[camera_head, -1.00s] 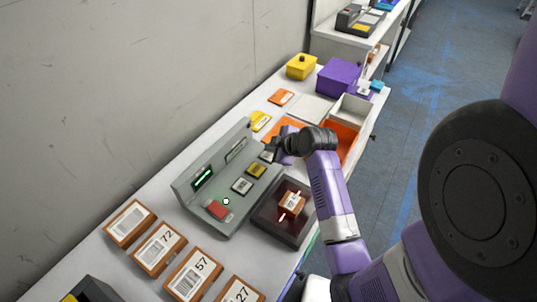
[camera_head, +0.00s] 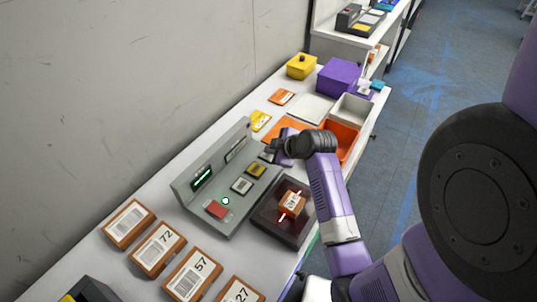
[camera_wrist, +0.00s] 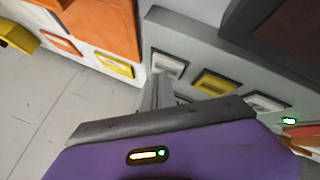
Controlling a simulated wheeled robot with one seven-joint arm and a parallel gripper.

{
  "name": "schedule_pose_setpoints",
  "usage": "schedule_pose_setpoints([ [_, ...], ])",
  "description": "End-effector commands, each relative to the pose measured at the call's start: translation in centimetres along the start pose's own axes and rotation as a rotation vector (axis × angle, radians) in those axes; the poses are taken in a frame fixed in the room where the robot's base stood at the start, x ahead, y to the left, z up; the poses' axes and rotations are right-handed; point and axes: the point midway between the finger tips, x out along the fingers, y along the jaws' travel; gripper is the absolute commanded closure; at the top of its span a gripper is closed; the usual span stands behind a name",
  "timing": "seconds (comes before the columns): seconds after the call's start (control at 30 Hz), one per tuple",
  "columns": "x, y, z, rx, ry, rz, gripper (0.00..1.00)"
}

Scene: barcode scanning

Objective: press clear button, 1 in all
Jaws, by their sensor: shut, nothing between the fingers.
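The grey console (camera_head: 222,160) stands on the counter with a row of buttons: a red one (camera_head: 217,209), a white one (camera_head: 241,186), a yellow one (camera_head: 256,170) and a pale one (camera_head: 266,157) at the far end. Their labels are too small to read, so I cannot tell which is clear. My gripper (camera_head: 271,149) is shut and empty over the console's far end, close to the pale button. In the wrist view its fingertips (camera_wrist: 159,80) are just below the pale button (camera_wrist: 167,64), with the yellow button (camera_wrist: 214,83) to the right. Contact cannot be told.
A dark scanner tray (camera_head: 268,215) beside the console holds a brown box (camera_head: 292,204) with a label. Several labelled boxes (camera_head: 155,248) lie at the near left. An orange bin (camera_head: 343,138), white bin (camera_head: 353,108) and purple box (camera_head: 339,77) stand farther off.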

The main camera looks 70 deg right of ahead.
Motion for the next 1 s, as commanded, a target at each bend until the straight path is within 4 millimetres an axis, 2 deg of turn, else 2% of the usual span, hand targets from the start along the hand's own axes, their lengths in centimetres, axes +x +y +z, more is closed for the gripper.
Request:
schedule_pose_setpoints([
  [0.53,0.47,-0.38,0.34,0.000,0.000,-0.001,1.00],
  [1.0,-0.06,-0.03,0.00,0.000,-0.001,-0.002,1.00],
])
